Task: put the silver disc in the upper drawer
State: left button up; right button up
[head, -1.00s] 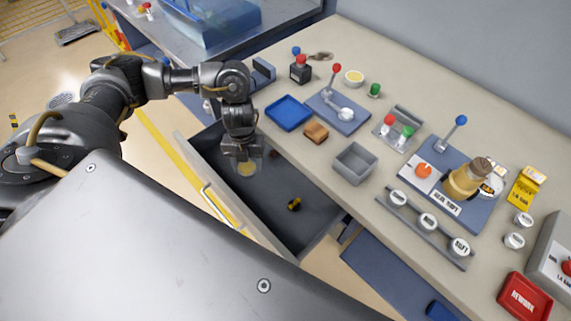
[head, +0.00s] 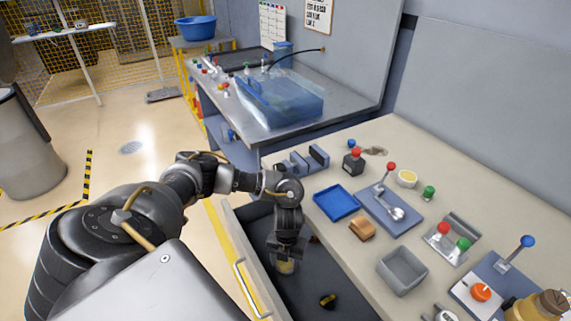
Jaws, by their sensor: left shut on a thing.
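My left gripper (head: 287,256) is shut on a small round disc (head: 286,267), which shows a pale rim and a yellowish face. I take it for the silver disc, though little silver shows. The gripper points down over the open upper drawer (head: 350,307), with the disc inside the drawer's outline. I cannot tell whether the disc touches the drawer floor. The drawer is pulled out from under the bench, and its front has a pale handle (head: 246,290). My right gripper is not in view.
A small black and yellow thing (head: 328,301) lies in the drawer. The bench above holds a blue tray (head: 337,203), a brown block (head: 362,229), a grey bin (head: 402,271) and a lever plate (head: 390,212). A basin (head: 281,104) stands on the bench behind.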

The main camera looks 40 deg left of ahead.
pick_arm(q)
notch_tip(320, 180, down, 2)
jog(key=shift+f, duration=0.1)
jog(key=o, duration=0.8)
jog(key=shift+r, duration=0.25)
jog(key=r, duration=0.4)
jog(key=w+r, duration=0.1)
jog(key=r, duration=0.2)
jog(key=a+r, duration=0.1)
jog(key=r, duration=0.3)
jog(key=shift+w+r+p, duration=0.3)
